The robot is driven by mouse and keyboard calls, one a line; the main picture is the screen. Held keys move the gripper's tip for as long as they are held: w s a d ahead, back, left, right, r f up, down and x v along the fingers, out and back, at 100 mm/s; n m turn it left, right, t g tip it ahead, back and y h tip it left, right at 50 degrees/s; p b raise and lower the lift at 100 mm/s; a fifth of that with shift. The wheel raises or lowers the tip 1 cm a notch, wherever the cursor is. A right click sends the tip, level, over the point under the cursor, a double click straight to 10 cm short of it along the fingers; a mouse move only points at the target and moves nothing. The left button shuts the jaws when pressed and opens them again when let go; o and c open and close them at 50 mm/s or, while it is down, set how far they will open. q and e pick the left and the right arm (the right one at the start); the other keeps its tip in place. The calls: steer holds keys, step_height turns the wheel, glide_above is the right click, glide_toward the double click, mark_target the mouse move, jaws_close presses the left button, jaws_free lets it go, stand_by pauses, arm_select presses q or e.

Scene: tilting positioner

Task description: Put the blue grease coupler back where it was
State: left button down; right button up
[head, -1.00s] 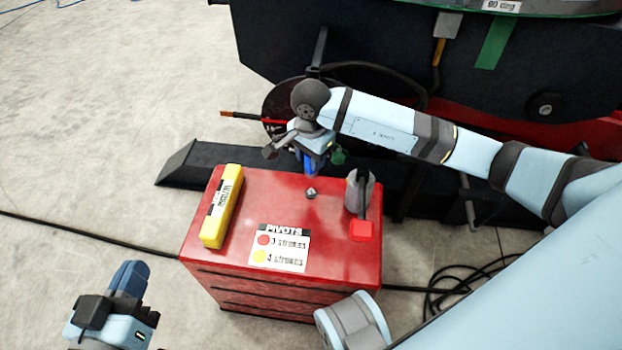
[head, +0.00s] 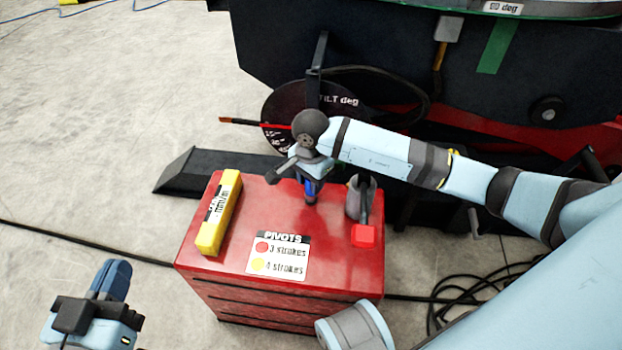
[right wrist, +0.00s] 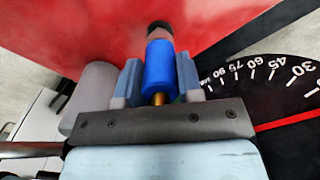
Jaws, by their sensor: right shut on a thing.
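The blue grease coupler (right wrist: 158,72) is held upright between the fingers of my right gripper (right wrist: 155,85) in the right wrist view. In the head view the coupler (head: 311,192) is low over the top of the red cabinet (head: 215,255), and my right gripper (head: 312,180) is just above the cabinet's far part. The small metal stub on the cabinet top is hidden behind the coupler. I cannot tell whether the coupler touches it. My left gripper (head: 112,280) is at the lower left, away from the cabinet; its finger gap is unclear.
A yellow box (head: 219,213) lies at the cabinet's left side. A pivots label (head: 278,256) is at the front. The tilt dial (head: 338,98) is behind.

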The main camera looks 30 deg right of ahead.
steer(key=shift+f, duration=0.35)
steer(key=o, duration=1.1)
steer(key=shift+c, duration=0.2)
